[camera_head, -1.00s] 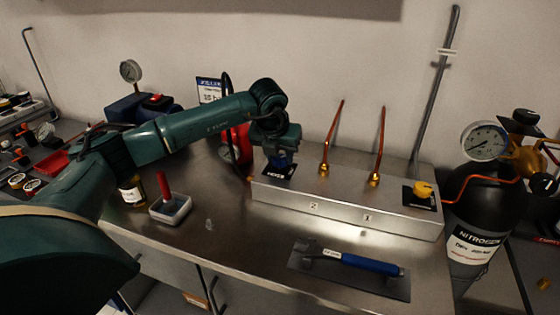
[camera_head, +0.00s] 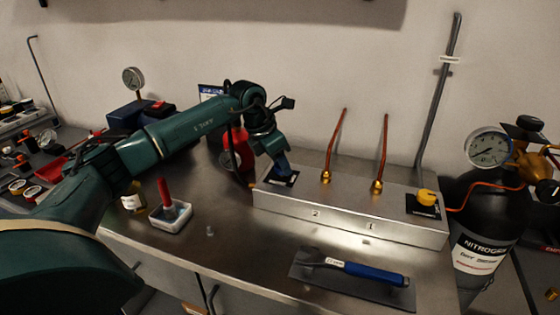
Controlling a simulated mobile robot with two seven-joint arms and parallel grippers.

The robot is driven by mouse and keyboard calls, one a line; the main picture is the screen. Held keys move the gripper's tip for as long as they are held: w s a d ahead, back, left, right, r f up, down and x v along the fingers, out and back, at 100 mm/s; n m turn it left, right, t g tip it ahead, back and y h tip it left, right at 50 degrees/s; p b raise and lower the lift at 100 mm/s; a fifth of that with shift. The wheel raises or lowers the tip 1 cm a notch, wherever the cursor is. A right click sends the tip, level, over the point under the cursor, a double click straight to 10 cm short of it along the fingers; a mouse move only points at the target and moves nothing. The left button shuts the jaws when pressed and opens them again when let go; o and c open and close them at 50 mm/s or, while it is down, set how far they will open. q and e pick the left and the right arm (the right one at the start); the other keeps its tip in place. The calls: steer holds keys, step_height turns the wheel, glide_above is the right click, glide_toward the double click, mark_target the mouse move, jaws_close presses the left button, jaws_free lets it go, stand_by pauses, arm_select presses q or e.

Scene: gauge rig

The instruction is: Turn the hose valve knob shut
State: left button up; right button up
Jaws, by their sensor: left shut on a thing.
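The steel box (camera_head: 345,214) on the bench has a small black label plate (camera_head: 290,182) at its left end. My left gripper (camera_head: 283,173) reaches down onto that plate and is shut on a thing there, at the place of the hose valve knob. Blue shows at the jaws, but I cannot tell finger from knob. The knob's turn angle is hidden. A yellow knob (camera_head: 427,197) stands on another black plate at the box's right end, apart from the gripper. My right gripper is not in view.
Two copper tubes (camera_head: 336,145) (camera_head: 383,150) rise from the box, right of my left gripper. A red object (camera_head: 238,158) stands left of it. A blue-handled tool (camera_head: 365,273) lies in front. A black nitrogen cylinder (camera_head: 487,220) with a gauge (camera_head: 488,148) stands right.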

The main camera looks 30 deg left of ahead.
arm_select(q)
steer(key=shift+m, duration=0.3)
stand_by(0.4)
steer(key=o, duration=1)
steer(key=v, duration=1.3)
steer(key=shift+a+r, duration=0.15)
steer(key=shift+a, duration=0.05)
